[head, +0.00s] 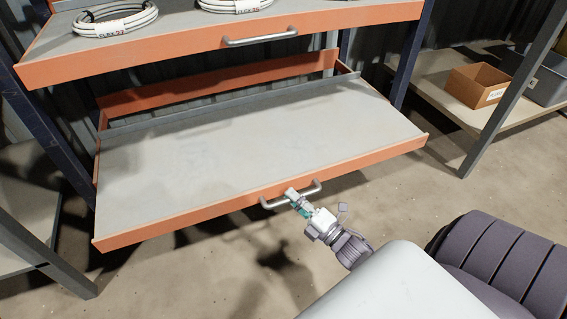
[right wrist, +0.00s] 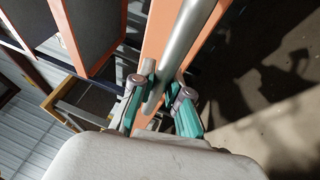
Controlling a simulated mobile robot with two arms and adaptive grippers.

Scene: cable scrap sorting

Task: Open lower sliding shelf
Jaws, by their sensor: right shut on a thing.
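The lower sliding shelf (head: 240,140) is a grey panel with an orange front edge. It is pulled out from the blue rack and its top is bare. Its metal bar handle (head: 268,204) is on the front edge. My right gripper (head: 292,195) is at this handle, its fingers closed around the bar. In the right wrist view the handle (right wrist: 182,45) runs between the teal fingers of the gripper (right wrist: 160,100). My left gripper is not in view.
The upper shelf (head: 200,45) with its own handle (head: 260,38) holds coiled white cables (head: 115,18). Blue rack posts (head: 408,60) stand beside the shelf. The floor in front is clear.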

